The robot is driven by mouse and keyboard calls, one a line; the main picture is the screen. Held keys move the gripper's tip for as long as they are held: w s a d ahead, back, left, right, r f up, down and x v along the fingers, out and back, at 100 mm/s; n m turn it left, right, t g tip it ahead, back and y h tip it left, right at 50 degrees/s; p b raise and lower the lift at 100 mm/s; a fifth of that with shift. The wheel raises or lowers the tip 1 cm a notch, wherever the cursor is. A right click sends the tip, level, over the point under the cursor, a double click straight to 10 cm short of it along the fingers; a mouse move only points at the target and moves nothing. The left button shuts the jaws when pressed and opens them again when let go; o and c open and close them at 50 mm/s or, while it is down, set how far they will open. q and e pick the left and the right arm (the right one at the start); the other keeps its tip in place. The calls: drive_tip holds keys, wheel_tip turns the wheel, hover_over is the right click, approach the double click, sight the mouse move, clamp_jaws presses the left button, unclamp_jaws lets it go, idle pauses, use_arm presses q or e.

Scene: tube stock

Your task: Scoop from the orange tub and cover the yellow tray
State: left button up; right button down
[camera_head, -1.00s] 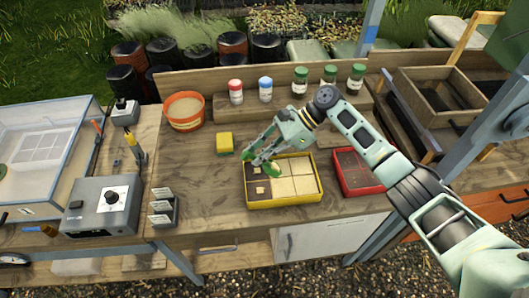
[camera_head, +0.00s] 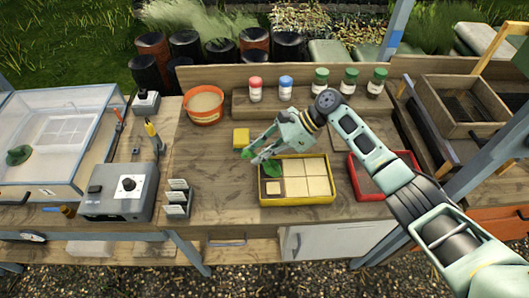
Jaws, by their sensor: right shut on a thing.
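The orange tub (camera_head: 204,119) stands at the back left of the bench, filled with a pale tan material. The yellow tray (camera_head: 297,201) lies front and centre. Its middle and right cells are covered in pale material. Its front left cell shows a pale patch with dark around it. My right gripper (camera_head: 252,155) is above the tray's back left corner, shut on a green scoop (camera_head: 273,169). The scoop hangs over the back left cell and hides much of it. I cannot tell whether the scoop holds material. My left gripper is not in view.
A red tray (camera_head: 354,178) stands right of the yellow one. Capped bottles (camera_head: 321,81) line the back shelf. A grey device (camera_head: 119,197) and label holder (camera_head: 177,198) stand left. Bench between tub and label holder is clear.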

sight(247, 155)
drive_tip(key=shift+a, duration=1.75)
drive_tip(key=shift+d+p, duration=0.7)
drive_tip(key=shift+d, duration=2)
drive_tip(key=shift+w+d, duration=0.1)
drive_tip(key=shift+d, duration=1.45)
drive_tip(key=shift+r, duration=0.1)
wheel_tip(247, 155, up, 5)
drive_tip(key=t+h, duration=0.1)
drive_tip(key=h, duration=0.7)
drive_tip(key=shift+t, duration=0.4)
